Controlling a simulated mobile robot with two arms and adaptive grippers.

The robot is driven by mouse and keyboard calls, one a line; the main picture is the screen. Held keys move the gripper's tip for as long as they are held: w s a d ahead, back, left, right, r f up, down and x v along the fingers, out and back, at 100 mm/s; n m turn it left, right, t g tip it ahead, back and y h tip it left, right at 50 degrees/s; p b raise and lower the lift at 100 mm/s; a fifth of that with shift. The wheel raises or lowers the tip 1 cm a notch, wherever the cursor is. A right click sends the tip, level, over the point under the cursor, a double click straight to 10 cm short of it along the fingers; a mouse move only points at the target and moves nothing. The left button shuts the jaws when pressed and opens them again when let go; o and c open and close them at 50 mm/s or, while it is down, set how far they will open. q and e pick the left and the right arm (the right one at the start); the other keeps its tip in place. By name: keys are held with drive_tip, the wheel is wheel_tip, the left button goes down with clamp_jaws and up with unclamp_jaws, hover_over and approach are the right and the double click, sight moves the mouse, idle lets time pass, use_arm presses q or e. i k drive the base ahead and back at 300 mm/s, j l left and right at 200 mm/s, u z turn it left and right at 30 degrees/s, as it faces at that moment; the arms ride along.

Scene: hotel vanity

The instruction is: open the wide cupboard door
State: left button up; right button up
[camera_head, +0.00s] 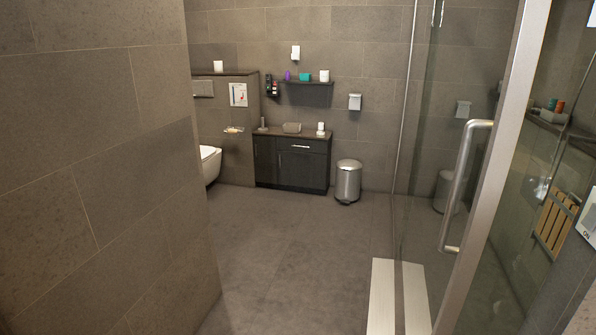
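The dark vanity cupboard (292,162) stands against the far wall, well away from me. Its wide door (302,170) is on the right, below a drawer front with a bright bar handle (301,147); the door looks shut. A narrower dark panel (265,160) is on its left. Any handle on the wide door is too small to tell. Neither of my grippers shows in the head view.
Grey floor (290,250) lies open between me and the cupboard. A tiled wall (100,170) stands close on the left. A glass shower door with a metal handle (465,185) and a pale sill (383,295) are on the right. A metal bin (347,182) stands right of the cupboard, a toilet (209,163) left.

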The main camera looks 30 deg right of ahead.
sight(304, 169)
drive_tip(key=z, duration=0.5)
drive_tip(key=i+z, duration=0.2)
drive_tip(key=i, duration=0.6)
drive_tip(key=i+j+z, duration=0.15)
drive_tip(key=i, duration=0.6)
drive_tip(key=i+l+z, duration=0.1)
drive_tip(key=i+z, duration=0.3)
drive_tip(key=i, duration=0.45)
drive_tip(key=i+j+z, duration=0.1)
drive_tip(key=i+z, duration=0.3)
drive_tip(key=i, duration=0.45)
drive_tip(key=i+u, duration=0.15)
drive_tip(key=i, duration=0.4)
drive_tip(key=i+u, duration=0.2)
drive_tip(key=i, duration=0.35)
drive_tip(key=i+l+u, duration=0.15)
drive_tip(key=i, duration=0.4)
